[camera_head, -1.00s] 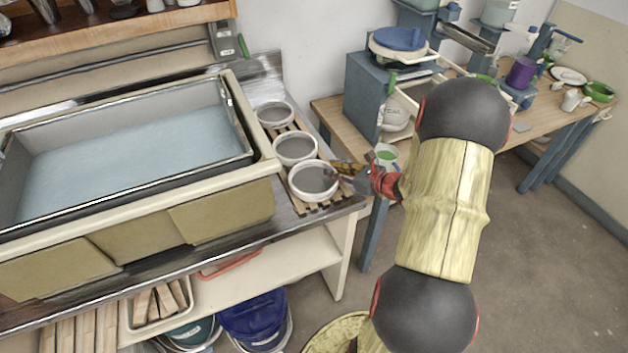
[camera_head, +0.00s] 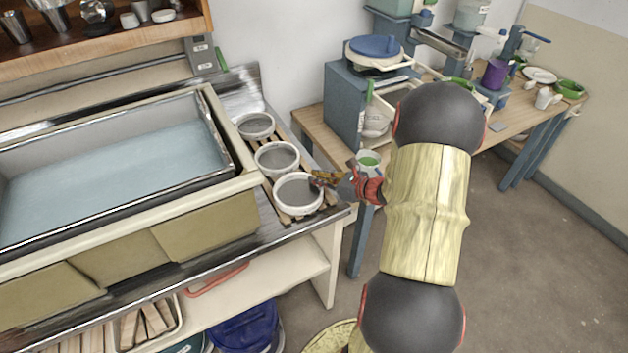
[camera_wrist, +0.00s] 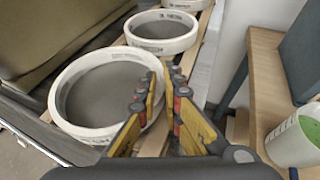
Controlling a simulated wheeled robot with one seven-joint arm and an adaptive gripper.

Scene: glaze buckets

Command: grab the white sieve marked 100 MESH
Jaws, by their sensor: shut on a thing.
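Three round white sieves with grey mesh stand in a row on a wooden slatted rack beside the sink. My gripper (camera_wrist: 167,92) is shut on the right-hand wall of the nearest sieve (camera_head: 278,204), with a finger on either side of its rim. This sieve (camera_wrist: 66,118) lies level, and dark print shows on its rim, too small to read surely. The middle sieve (camera_head: 262,166) is just behind it, also with small print on its wall in the wrist view (camera_wrist: 152,47). The far sieve (camera_head: 240,133) stands at the rack's back end.
A sink (camera_head: 225,195) of bluish water is close on the left. A wooden table (camera_head: 318,127) with a blue machine (camera_head: 343,103) stands behind and right. A white cup with green contents (camera_wrist: 283,150) stands on it, close right of my gripper.

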